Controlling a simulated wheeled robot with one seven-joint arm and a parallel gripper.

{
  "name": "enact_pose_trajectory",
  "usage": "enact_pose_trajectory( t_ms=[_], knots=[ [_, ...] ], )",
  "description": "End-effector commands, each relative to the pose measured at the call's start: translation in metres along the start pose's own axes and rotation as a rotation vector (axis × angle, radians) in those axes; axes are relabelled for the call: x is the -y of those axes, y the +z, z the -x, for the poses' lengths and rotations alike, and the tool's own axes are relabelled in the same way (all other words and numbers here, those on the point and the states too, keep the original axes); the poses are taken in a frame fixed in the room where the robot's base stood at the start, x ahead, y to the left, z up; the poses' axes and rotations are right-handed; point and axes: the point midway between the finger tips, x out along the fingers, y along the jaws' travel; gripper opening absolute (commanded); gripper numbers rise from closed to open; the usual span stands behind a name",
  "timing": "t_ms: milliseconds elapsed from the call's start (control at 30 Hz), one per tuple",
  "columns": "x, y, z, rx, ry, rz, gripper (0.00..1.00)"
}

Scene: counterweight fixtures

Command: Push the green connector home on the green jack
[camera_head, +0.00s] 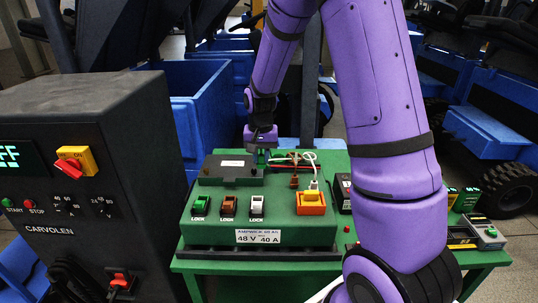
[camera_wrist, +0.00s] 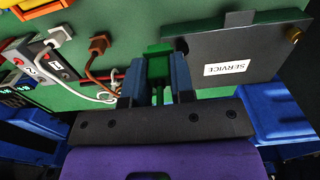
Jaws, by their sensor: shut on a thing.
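My gripper (camera_wrist: 160,66) is shut on the green connector (camera_wrist: 158,50), with one dark blue finger on each side of it. The connector is at the far edge of the green box's top, beside the black service cover (camera_wrist: 235,45). In the head view my gripper (camera_head: 262,148) points down there, and a little of the green connector (camera_head: 261,157) shows below it. The green jack is hidden by the connector and fingers. I cannot tell how deep the connector sits, or if it touches the jack.
A brown connector (camera_wrist: 98,44) and a white connector (camera_wrist: 62,34) stand nearby with loose cables. Green (camera_head: 200,205), brown (camera_head: 229,206) and white (camera_head: 257,206) lock switches line the front of the green box (camera_head: 205,234). An orange-yellow block (camera_head: 311,204) is at right.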

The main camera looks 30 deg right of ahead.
Motion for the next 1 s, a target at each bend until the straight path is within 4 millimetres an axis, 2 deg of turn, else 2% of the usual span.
enact_pose_trajectory(
  t_ms=[1000],
  knots=[
    [0.083, 0.028, 0.000, 0.000, 0.000, 0.002, 0.14]
  ],
)
